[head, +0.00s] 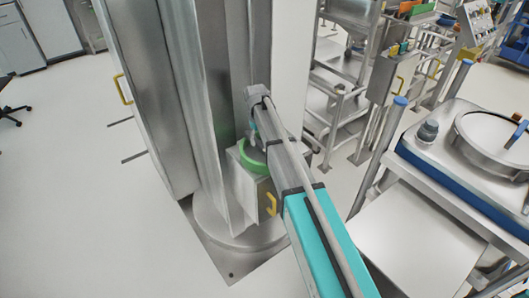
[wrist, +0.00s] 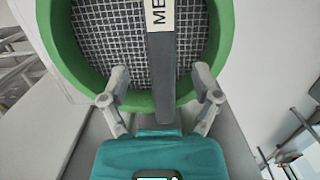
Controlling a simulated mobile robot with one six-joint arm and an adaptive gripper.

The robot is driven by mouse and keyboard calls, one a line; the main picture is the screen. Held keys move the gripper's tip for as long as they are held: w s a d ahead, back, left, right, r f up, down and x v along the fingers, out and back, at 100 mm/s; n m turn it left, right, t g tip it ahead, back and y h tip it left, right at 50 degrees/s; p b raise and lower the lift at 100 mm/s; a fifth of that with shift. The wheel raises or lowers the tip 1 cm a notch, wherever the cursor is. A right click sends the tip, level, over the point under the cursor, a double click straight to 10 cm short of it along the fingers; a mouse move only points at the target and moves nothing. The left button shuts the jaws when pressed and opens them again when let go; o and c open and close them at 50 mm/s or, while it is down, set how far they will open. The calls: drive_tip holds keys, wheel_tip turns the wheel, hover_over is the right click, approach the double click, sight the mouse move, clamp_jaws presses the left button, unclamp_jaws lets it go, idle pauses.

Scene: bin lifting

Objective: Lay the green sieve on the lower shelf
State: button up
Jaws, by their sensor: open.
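The green sieve (head: 254,168) rests on a small steel box beside the tall steel column in the head view. In the wrist view its green rim (wrist: 221,45) surrounds a grey wire mesh. A dark handle (wrist: 162,70) with a white label, partly cut off, reaches from it toward my gripper. My gripper (wrist: 161,78) is open, with one finger on each side of the handle; I cannot tell whether they touch it. In the head view my arm partly covers the sieve and the gripper is mostly hidden. A low pale shelf surface (head: 415,235) shows at the right.
The steel box (head: 243,190) has a yellow handle (head: 271,203). The tall steel column (head: 190,80) stands close behind and left. A blue-edged table (head: 430,172) with a round lid overhangs the low surface; a blue-capped post (head: 383,150) stands at its corner. Open floor lies left.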

sight(260, 144)
drive_tip(key=shift+s+f+b, duration=0.2)
drive_tip(key=shift+f+b, duration=1.95)
drive_tip(key=shift+f, duration=0.2)
drive_tip(key=shift+c, duration=0.3)
clamp_jaws()
